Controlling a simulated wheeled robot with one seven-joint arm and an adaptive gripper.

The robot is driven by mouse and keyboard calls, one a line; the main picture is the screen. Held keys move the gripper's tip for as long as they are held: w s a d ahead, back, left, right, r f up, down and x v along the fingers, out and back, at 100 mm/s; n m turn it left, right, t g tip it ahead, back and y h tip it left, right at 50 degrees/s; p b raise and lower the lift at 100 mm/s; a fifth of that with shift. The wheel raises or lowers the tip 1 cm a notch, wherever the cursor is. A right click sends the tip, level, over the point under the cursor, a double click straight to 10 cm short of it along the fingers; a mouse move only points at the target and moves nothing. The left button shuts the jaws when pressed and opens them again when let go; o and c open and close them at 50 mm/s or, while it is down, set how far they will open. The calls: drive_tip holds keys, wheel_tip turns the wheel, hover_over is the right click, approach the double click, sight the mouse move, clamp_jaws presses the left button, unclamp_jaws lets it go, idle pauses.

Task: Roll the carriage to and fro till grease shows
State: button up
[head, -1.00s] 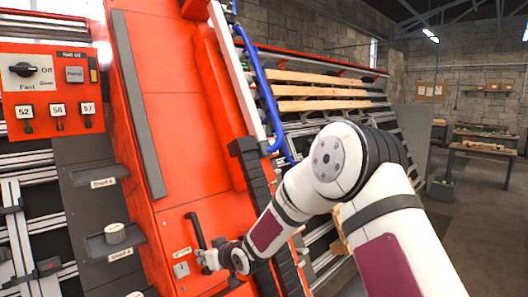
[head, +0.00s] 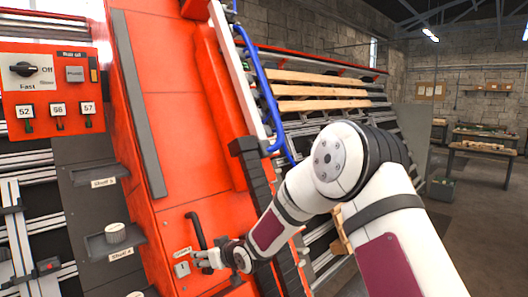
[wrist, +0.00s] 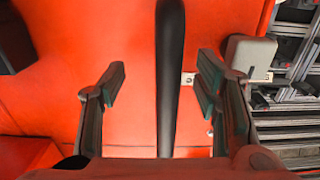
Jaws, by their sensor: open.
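The carriage (head: 178,130) is a tall orange-red panel, tilted in the head view. A black bar handle (head: 197,228) stands on its lower part. My gripper (head: 205,258) is at the handle's lower end in the head view. In the wrist view the handle (wrist: 170,75) runs upright between the two open fingers of my gripper (wrist: 158,85), with a gap on each side. The fingers do not touch it. No grease can be made out on the rails in view.
An orange control box (head: 50,90) with a dial and numbered tags is at the left. A black cable chain (head: 262,190) and blue hose (head: 262,80) run beside the carriage. Wooden slats (head: 318,91) lie behind; open floor is at the right.

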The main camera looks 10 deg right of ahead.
drive_tip(key=shift+s+r, duration=0.1)
drive_tip(key=shift+s, duration=0.05)
drive_tip(key=p+v, duration=0.1)
drive_tip(key=v, duration=0.8)
drive_tip(key=shift+s+p, duration=0.35)
drive_tip(key=shift+p, duration=0.05)
idle(0.3)
drive_tip(key=shift+d+r, duration=0.1)
drive_tip(key=shift+r, duration=0.1)
